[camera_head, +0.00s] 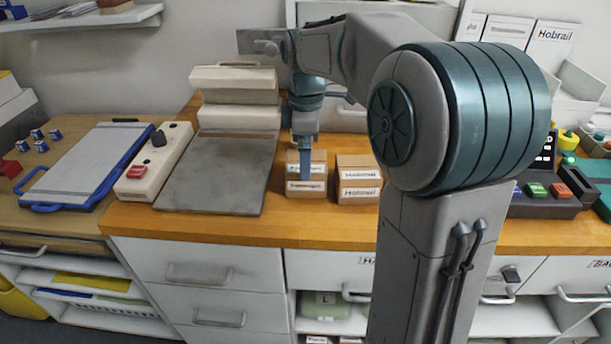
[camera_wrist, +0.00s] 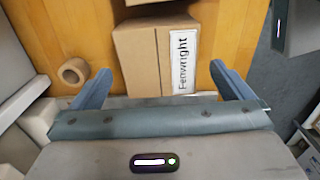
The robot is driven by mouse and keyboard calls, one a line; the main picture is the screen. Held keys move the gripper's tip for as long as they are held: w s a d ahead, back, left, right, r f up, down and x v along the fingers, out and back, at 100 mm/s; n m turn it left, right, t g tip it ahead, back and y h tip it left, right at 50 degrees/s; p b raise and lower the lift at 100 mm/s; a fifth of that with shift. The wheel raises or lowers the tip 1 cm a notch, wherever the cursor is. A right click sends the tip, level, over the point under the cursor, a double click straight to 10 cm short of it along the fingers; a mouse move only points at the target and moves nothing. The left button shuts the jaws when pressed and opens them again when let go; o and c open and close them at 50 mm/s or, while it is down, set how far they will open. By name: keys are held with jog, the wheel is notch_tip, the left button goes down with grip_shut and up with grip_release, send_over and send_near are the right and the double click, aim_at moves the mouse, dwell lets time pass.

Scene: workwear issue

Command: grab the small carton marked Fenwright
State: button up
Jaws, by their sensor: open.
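The small brown carton marked Fenwright (camera_wrist: 145,62) fills the middle of the wrist view, its white label running along the right side. My gripper (camera_wrist: 160,70) is open, with one blue finger on each side of the carton and gaps visible. Whether the fingers reach down beside it, I cannot tell. In the head view a carton (camera_head: 305,190) stands on the wooden counter right under my gripper (camera_head: 305,165), a blue finger partly covering it. Its label is too small there to read surely.
A similar carton (camera_head: 358,186) stands close on the right in the head view. A grey-topped scale-like device (camera_head: 215,175) is to the left, beside a white control box (camera_head: 150,165).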

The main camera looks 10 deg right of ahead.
notch_tip(320, 180, down, 7)
jog(key=shift+d+r+b, duration=0.1)
jog(key=shift+r+b, duration=0.05)
jog(key=shift+b, duration=0.25)
jog(key=c, duration=1)
jog(key=shift+w, duration=0.1)
jog(key=shift+c, duration=0.2)
